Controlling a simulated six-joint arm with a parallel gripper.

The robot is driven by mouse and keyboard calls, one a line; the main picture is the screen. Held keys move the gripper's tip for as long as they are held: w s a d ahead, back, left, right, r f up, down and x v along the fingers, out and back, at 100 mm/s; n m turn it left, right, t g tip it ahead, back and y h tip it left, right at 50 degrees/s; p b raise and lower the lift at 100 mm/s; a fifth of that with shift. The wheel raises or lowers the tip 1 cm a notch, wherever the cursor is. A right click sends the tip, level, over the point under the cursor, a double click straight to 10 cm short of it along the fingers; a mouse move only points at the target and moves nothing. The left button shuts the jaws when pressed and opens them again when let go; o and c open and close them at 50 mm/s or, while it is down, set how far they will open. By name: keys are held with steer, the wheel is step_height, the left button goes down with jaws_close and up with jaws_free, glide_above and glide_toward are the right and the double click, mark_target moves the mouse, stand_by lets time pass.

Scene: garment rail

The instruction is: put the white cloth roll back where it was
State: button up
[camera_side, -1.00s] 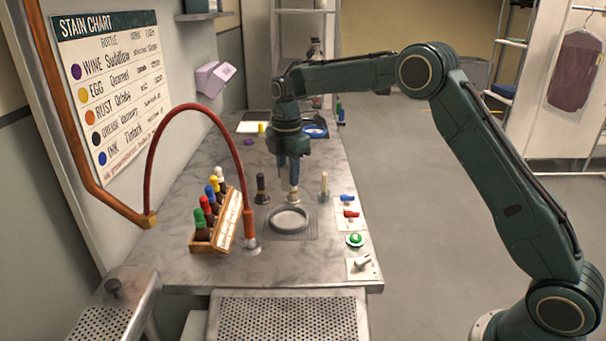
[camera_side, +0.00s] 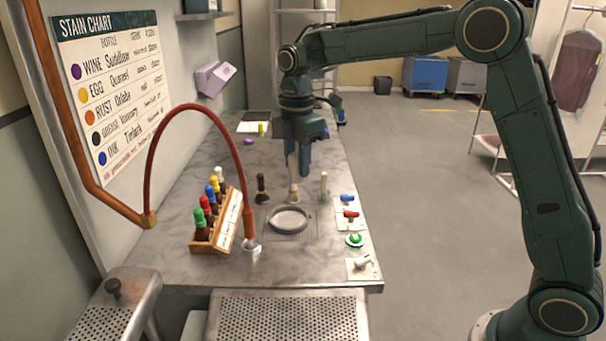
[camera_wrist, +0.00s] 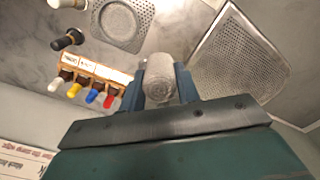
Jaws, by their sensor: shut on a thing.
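The white cloth roll (camera_wrist: 158,80) is clamped between the two blue fingers of my gripper (camera_wrist: 160,86) in the wrist view, with its round, textured end facing the camera. In the side view my gripper (camera_side: 298,160) points down over the worktop, behind the round dish. A pale upright piece (camera_side: 293,182) shows just below the fingers there. I cannot tell how much of it is the roll and how much is a post standing behind the dish. Whether the roll touches anything below is hidden.
The round dish (camera_side: 289,220) lies in front of my gripper. A dark-topped post (camera_side: 261,187) and a pale post (camera_side: 324,186) stand to either side. The bottle rack (camera_side: 228,219) and red hose (camera_side: 205,106) are left.

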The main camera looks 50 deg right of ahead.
step_height(320, 180, down, 19)
steer(key=shift+f, duration=0.2)
stand_by(0.8)
steer(key=shift+f, duration=0.15)
steer(key=o, duration=0.9)
steer(key=shift+o, duration=0.2)
step_height(320, 180, up, 12)
steer(key=shift+r, duration=0.2)
stand_by(0.5)
